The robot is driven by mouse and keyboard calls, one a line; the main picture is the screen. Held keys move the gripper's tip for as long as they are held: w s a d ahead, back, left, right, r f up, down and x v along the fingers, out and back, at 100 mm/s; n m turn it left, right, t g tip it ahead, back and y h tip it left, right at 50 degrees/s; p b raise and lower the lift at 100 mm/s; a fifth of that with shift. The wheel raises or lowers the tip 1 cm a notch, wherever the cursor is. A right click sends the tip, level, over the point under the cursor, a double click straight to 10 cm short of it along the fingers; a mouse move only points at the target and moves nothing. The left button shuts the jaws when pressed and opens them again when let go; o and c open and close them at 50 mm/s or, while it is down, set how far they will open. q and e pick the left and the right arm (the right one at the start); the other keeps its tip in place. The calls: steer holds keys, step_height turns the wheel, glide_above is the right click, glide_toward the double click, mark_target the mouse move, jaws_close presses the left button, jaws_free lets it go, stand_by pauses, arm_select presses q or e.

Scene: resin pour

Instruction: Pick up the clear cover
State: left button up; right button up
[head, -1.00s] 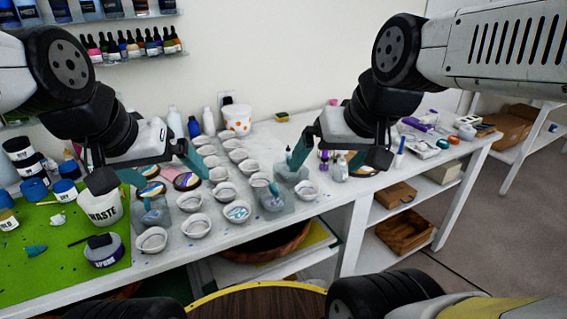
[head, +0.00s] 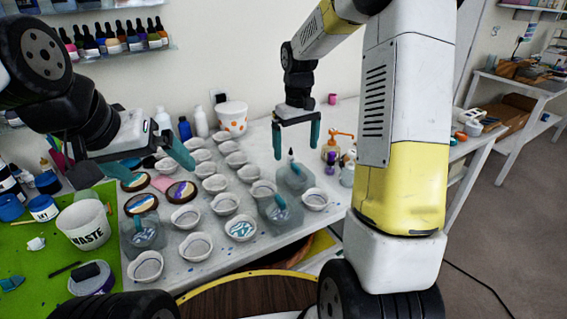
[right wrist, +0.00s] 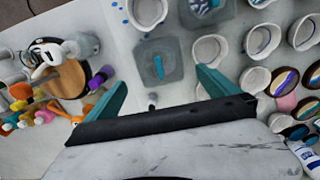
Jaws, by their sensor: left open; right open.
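Several clear, square-based pieces stand on the white table, and I cannot tell which is the clear cover. My right gripper (head: 296,153) is open and empty, pointing down above the first piece. In the right wrist view, a clear square piece with a teal stick (right wrist: 171,73) lies between and beyond the open fingers (right wrist: 161,78). My left gripper (head: 150,165) is open near the painted discs.
Several white cups (head: 185,217) fill the table's middle in rows. A waste bucket (head: 85,225) stands on a green mat (head: 35,268) at the left. An orange-dotted tub (head: 231,117) stands behind.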

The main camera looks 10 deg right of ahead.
mark_target(296, 166)
step_height(296, 166, down, 8)
steer(key=shift+w+r, duration=0.1)
steer(key=shift+w, duration=0.05)
steer(key=c, duration=1.1)
